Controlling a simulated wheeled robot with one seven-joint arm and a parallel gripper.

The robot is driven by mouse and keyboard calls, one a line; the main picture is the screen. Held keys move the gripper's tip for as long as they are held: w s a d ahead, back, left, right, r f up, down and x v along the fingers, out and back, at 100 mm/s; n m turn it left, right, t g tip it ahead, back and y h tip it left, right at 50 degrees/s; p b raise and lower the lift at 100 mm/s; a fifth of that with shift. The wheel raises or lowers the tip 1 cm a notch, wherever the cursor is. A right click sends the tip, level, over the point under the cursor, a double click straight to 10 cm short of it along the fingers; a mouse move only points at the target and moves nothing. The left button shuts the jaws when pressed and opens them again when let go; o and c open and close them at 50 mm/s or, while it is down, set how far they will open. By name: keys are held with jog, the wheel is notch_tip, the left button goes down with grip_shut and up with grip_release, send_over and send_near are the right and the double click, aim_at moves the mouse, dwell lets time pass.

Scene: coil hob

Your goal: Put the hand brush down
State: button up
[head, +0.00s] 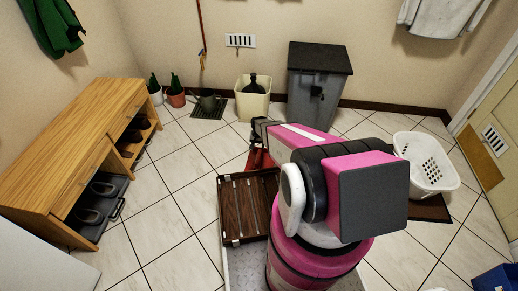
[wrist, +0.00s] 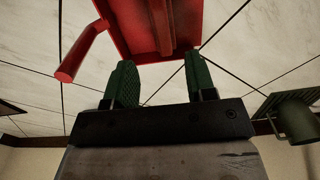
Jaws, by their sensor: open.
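No hand brush can be made out for certain in either view. A red object (head: 257,158) shows on or near the floor by the end of my arm, partly hidden. In the wrist view a red piece (wrist: 155,28) with a central rib and a rod-like part at its left lies just beyond the fingertips; I cannot tell whether it is the brush. My gripper (wrist: 159,68) has its two green fingers apart with nothing between them. In the head view the gripper (head: 261,129) is small, at the far end of my pink arm.
A dark slatted tray (head: 229,210) lies in front of me. A wooden shoe bench (head: 70,140) stands left, a grey bin (head: 314,95) and a cream bucket (head: 252,107) behind. A white basket (head: 427,164) is right. Tiled floor is free left of centre.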

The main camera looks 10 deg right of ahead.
jog(key=s+r+n, duration=0.1)
jog(key=s+r, duration=0.6)
jog(key=r, duration=0.5)
jog(key=s+r+n, duration=0.1)
jog(key=s+r, duration=0.6)
jog(key=r, duration=0.6)
jog(key=s+r+n, duration=0.2)
jog(key=s+r, duration=0.5)
jog(key=r, duration=0.5)
jog(key=shift+d+r, duration=0.15)
jog(key=shift+r, duration=0.25)
